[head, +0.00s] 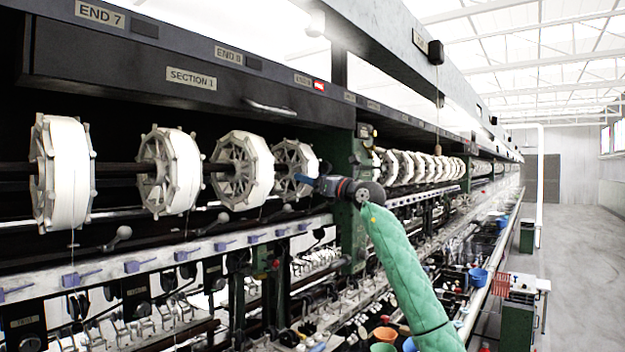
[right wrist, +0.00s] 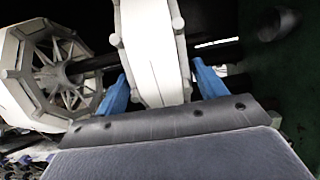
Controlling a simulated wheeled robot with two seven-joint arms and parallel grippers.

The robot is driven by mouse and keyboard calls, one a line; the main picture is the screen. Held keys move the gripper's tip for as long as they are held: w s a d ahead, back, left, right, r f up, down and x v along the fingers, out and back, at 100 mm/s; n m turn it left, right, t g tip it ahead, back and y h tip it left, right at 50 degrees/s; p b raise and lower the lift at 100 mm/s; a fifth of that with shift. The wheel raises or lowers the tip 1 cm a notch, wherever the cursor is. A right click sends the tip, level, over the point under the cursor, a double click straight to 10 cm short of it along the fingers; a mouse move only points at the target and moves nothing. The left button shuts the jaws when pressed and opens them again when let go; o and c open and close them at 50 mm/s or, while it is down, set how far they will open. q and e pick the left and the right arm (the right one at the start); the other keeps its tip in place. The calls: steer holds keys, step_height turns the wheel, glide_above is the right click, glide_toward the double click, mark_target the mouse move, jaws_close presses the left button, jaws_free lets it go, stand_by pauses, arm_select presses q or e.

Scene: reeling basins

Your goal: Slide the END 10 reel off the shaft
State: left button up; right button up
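The white reel (head: 295,168) at my right gripper is the farthest of the near group on the dark shaft (head: 110,170). Its END number is too small to read. My right gripper (head: 312,179) reaches it from the front right, at the end of my green-sleeved arm. In the right wrist view, the blue fingers (right wrist: 162,80) stand one on each side of this reel's rim (right wrist: 153,45). They are very close to it; whether they press on it I cannot tell. The reel is still on the shaft. My left gripper is not in view.
A neighbouring reel (head: 242,170) is close on the left; it also shows in the right wrist view (right wrist: 40,75). A rail (head: 165,255) with lilac clips runs below. A red lamp (head: 319,86) is lit above.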

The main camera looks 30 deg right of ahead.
steer(key=c, duration=0.7)
steer(key=shift+c, duration=0.2)
steer(key=shift+r, duration=0.45)
steer(key=w+d, duration=0.5)
steer(key=d, duration=0.7)
steer(key=shift+p, duration=0.4)
stand_by(0.5)
